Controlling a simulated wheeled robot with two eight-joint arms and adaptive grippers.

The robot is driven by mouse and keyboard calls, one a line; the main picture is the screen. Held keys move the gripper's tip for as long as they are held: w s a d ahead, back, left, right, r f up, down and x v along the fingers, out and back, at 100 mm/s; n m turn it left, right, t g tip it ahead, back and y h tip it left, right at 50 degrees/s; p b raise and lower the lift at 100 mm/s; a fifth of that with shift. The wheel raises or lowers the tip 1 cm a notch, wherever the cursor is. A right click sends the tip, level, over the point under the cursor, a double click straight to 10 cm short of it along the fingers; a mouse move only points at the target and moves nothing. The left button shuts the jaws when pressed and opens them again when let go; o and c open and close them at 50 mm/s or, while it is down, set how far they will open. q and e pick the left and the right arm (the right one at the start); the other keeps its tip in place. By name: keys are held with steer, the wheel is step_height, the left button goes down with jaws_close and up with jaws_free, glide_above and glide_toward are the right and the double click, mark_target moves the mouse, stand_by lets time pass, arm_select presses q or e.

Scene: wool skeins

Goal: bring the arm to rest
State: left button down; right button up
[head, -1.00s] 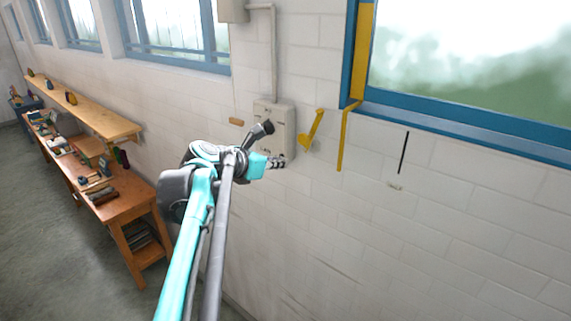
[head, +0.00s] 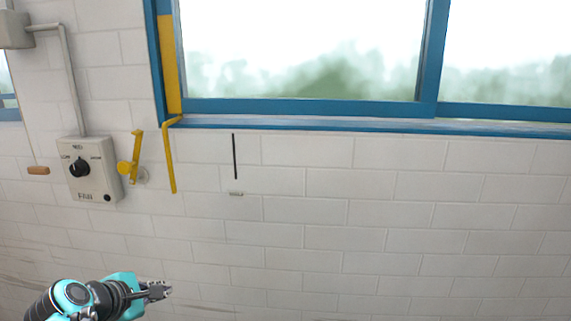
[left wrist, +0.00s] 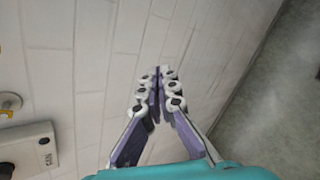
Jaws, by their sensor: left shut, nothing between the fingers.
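My left gripper (head: 156,291) is at the lower left of the head view, in front of the white block wall and below the grey control box. Its fingers are shut with nothing between them. In the left wrist view the purple-lined fingers (left wrist: 158,78) meet at their tips, with bare wall and floor beyond. The left gripper appears apart from everything around it. My right gripper shows in neither view.
A grey box with a black knob (head: 79,167) is on the wall, with a yellow lever (head: 130,165) beside it. A wooden pull handle (head: 38,170) hangs at left. A blue-framed window (head: 300,108) spans above. Grey floor (left wrist: 285,80) shows in the wrist view.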

arm_select(q)
steer(key=s+d+f+m+g+b, duration=0.1)
steer(key=s+d+f+m+b, duration=0.2)
steer(key=f, duration=0.9)
steer(key=s+d+f+m+g+y+b, duration=0.1)
steer(key=s+d+f+m+b, duration=0.2)
steer(key=f+m, duration=0.9)
steer(key=s+d+f+m+g+y+b, duration=0.1)
steer(key=s+d+f+m+b, duration=0.3)
steer(key=s+f+m+b, duration=0.3)
step_height(320, 180, down, 6)
steer(key=b, duration=0.4)
steer(key=shift+s+r+b, duration=0.25)
steer(key=shift+s+b, duration=0.05)
steer(key=shift+s, duration=0.1)
